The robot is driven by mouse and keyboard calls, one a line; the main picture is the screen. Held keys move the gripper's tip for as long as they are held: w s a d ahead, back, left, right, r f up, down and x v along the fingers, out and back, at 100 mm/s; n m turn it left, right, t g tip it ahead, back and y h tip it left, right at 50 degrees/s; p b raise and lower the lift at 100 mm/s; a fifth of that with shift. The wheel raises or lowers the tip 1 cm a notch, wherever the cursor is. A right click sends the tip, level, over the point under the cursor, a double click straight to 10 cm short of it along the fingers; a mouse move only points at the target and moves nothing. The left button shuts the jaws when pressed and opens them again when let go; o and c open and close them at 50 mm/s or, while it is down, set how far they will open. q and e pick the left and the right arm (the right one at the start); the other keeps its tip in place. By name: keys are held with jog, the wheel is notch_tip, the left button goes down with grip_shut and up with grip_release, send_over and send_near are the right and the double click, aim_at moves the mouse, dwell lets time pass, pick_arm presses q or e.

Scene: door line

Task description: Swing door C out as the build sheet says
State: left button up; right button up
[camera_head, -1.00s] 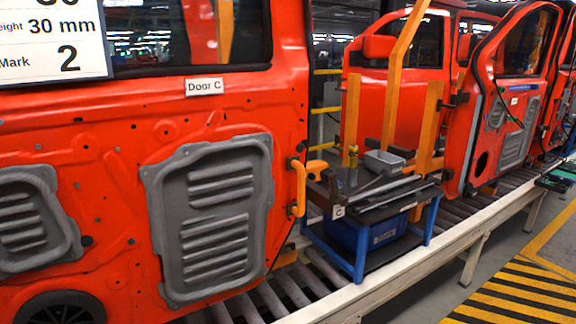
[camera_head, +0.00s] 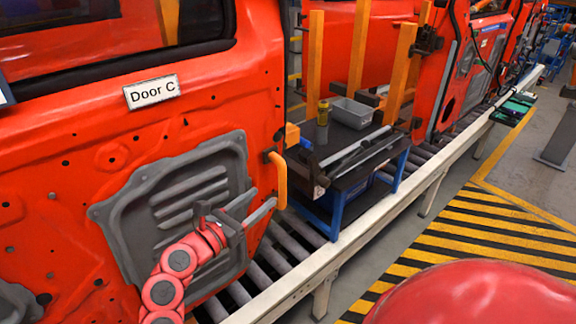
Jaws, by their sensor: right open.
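Door C (camera_head: 65,165) is a red door panel filling the left of the view, with a "Door C" label (camera_head: 151,92) and a grey ribbed panel (camera_head: 140,215). Its orange handle (camera_head: 280,182) is upright at the door's right edge. My right gripper (camera_head: 263,197) is open, in front of the grey panel. Its two grey fingers point right toward the handle's lower part, with nothing seen between them. I cannot tell whether a fingertip touches the handle. Only a sliver of the white sheet (camera_head: 4,97) shows at the left edge, unreadable. My left gripper is out of view.
A blue-framed cart (camera_head: 336,212) with a grey bin (camera_head: 351,113), a yellow bottle (camera_head: 323,113) and long bars stands just right of the door. Orange posts (camera_head: 399,72) rise behind it. A pale conveyor rail (camera_head: 361,227) runs along the line. The striped floor (camera_head: 475,230) is clear.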

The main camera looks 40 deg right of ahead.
jog(key=p, duration=0.6)
send_over(290, 174)
jog(key=s+a, duration=0.4)
jog(key=s, duration=0.1)
jog(key=shift+w+d, duration=0.15)
jog(key=shift+d, duration=0.05)
grip_shut()
